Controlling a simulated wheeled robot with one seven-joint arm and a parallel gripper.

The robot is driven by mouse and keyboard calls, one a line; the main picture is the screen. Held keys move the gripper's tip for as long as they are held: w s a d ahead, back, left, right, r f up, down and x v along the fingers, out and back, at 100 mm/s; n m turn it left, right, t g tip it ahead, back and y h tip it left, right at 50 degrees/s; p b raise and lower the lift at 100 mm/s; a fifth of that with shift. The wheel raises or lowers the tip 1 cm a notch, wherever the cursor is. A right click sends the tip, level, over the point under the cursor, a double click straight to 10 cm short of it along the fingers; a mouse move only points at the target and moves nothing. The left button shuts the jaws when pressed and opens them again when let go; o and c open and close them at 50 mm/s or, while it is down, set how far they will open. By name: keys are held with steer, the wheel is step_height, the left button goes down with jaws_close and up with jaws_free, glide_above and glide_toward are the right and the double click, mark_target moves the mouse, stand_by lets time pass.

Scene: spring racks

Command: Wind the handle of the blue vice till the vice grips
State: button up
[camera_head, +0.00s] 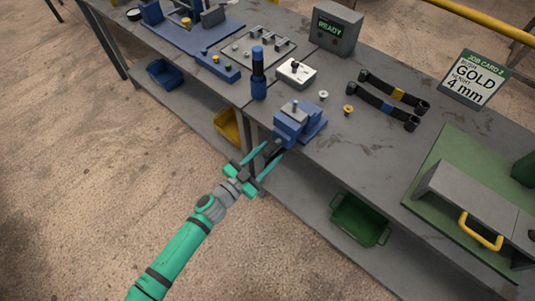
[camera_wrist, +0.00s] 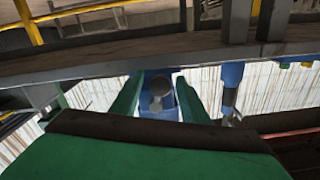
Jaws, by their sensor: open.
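The blue vice (camera_head: 293,125) stands at the front edge of the grey workbench, with a grey part on top. It also shows in the wrist view (camera_wrist: 158,108), between my fingers, with a grey round end (camera_wrist: 160,86) facing me. My gripper (camera_head: 272,153) is open just in front of the vice, off the bench edge. Its two green fingers are spread to either side of the vice's front end in the wrist view (camera_wrist: 158,95). Contact with the handle cannot be made out, and the handle is mostly hidden by the fingers in the head view.
A blue and black upright tool (camera_head: 258,75) stands left of the vice. A white-topped box (camera_head: 296,74) and two dark bars (camera_head: 390,105) lie behind it. A green bin (camera_head: 358,222) sits on the lower shelf. The floor in front is clear.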

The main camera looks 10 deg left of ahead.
steer(key=c, duration=1)
steer(key=shift+a, duration=0.1)
steer(key=shift+w+a+r+m, duration=0.3)
steer(key=shift+a+r+m, duration=0.15)
steer(key=shift+m, duration=1.15)
steer(key=shift+w+a+r+m, duration=0.35)
steer(key=shift+a+r+m, duration=0.15)
steer(key=shift+m, duration=1.1)
steer(key=shift+w+a+r+m, duration=0.3)
steer(key=shift+a+r+m, duration=0.15)
steer(key=shift+m, duration=1.15)
steer(key=o, duration=1)
